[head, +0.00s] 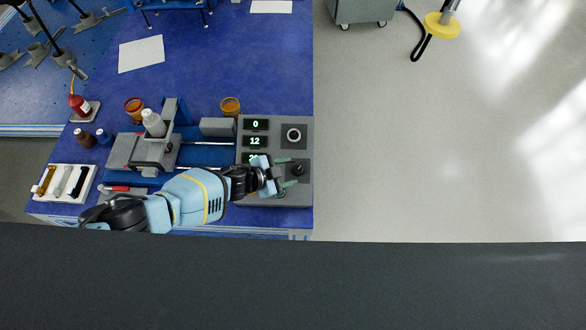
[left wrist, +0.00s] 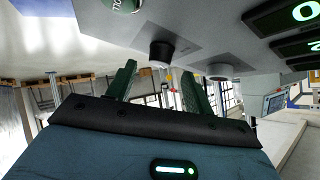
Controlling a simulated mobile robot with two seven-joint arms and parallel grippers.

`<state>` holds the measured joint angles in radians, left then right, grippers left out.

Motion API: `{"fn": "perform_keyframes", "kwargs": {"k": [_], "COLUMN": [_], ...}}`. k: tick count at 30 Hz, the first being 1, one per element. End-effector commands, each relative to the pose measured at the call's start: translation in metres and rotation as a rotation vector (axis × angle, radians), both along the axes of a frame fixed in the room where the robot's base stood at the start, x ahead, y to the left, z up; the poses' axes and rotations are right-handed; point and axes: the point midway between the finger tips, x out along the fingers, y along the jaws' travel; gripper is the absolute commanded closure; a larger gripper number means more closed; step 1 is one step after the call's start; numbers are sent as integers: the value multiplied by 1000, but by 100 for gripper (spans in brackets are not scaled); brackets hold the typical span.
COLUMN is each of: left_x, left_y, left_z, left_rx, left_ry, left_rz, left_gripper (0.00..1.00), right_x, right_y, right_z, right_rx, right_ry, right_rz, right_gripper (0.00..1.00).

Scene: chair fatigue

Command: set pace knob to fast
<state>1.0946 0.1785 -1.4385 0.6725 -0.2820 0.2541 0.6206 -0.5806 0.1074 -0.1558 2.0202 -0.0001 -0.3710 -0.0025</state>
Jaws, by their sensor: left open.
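A grey control panel (head: 307,195) stands at the right end of the blue bench and carries lit green displays. A black knob (head: 298,169) is on its right side; it also shows in the left wrist view (left wrist: 161,52). A second knob, ringed in white (head: 294,135), sits farther back; it shows paler in the left wrist view (left wrist: 219,71). I cannot read which is the pace knob or its setting. My left gripper (head: 288,172) is open, its green fingers (left wrist: 159,70) reaching towards the black knob, one to either side. Contact is not visible. My right gripper is not in view.
A white tray (head: 57,195) lies at the bench's left front. Open floor (head: 440,150) lies to the right.

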Motion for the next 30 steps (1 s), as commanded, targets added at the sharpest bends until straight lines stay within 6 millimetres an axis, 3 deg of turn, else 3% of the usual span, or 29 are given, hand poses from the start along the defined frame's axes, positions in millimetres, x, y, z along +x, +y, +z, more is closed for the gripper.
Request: {"fn": "perform_keyframes", "kwargs": {"k": [1, 6, 30], "left_x": [-1, -12, -24], "left_y": [7, 21, 22], "left_z": [12, 23, 23], "left_rx": [1, -1, -12], "left_ry": [-6, -5, 5], "left_rz": [1, 1, 3], "left_gripper": [48, 48, 48], "right_x": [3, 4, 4], "right_y": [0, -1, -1], "right_z": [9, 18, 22], "right_rx": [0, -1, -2], "right_ry": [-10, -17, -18], "right_rz": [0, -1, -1], "right_gripper": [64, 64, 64]}}
